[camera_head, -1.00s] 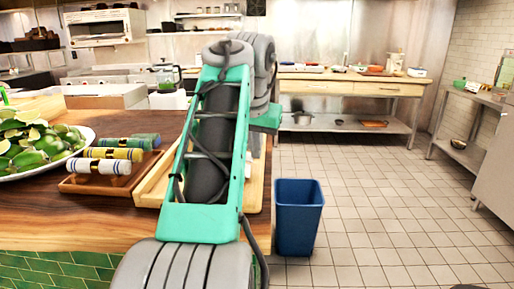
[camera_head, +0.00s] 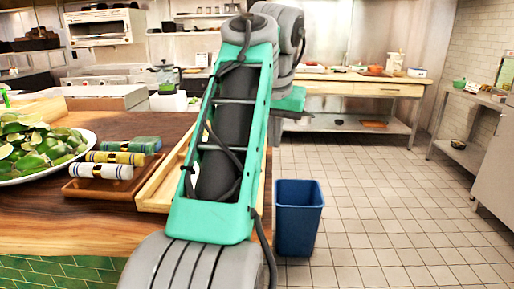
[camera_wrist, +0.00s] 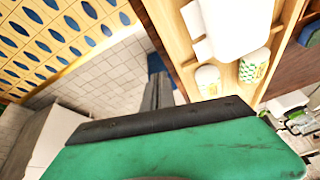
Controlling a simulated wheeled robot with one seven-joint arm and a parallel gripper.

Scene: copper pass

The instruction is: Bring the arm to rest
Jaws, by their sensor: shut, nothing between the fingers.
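My arm (camera_head: 222,150), green and grey, rises from the bottom of the head view and reaches forward over the right end of the wooden counter. My gripper does not show in the head view. In the wrist view my gripper (camera_wrist: 158,90) shows as dark fingers close together, shut and empty. The fingers appear beside a wooden tray (camera_wrist: 172,35), over the tiled floor; whether they touch the tray I cannot tell.
The wooden counter (camera_head: 60,222) holds a plate of limes (camera_head: 35,150), a small tray of rolled cloths (camera_head: 110,180) and a wooden tray (camera_head: 160,190) partly behind my arm. A blue bin (camera_head: 298,215) stands on the floor right of the counter. The floor farther right is clear.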

